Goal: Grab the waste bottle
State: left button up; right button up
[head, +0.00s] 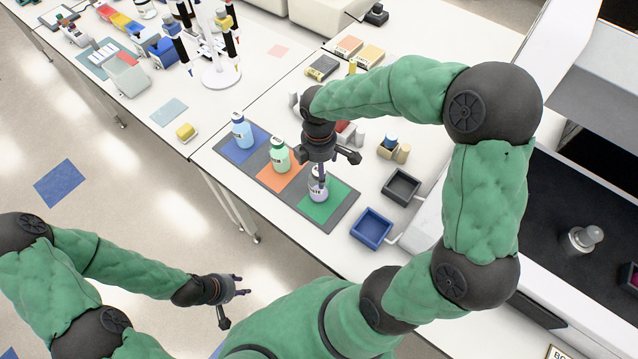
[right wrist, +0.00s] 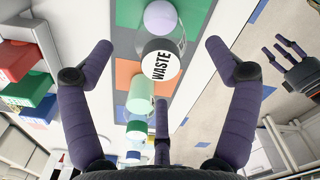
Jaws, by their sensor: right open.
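The waste bottle (head: 317,190) stands upright on the green square of a dark mat (head: 341,217). In the right wrist view the waste bottle (right wrist: 160,62) shows a white label reading WASTE and a lilac cap. My right gripper (head: 323,172) is right above and beside it, partly hiding it. In the right wrist view its open fingers (right wrist: 160,75) spread to both sides of the bottle, with visible gaps and no clear contact. My left gripper (head: 232,298) is open and empty, low and off the table's front edge; it also shows in the right wrist view (right wrist: 292,65).
A green-capped bottle (head: 280,156) on the orange square and a blue bottle (head: 241,131) on the blue square stand in a row beside the waste bottle. A blue tray (head: 371,228) and a dark tray (head: 401,187) lie to the right. A pipette stand (head: 221,75) is farther back.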

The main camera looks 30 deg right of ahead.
notch_tip(320, 180, down, 5)
jog(key=shift+b, duration=0.35)
jog(key=c, duration=1.3)
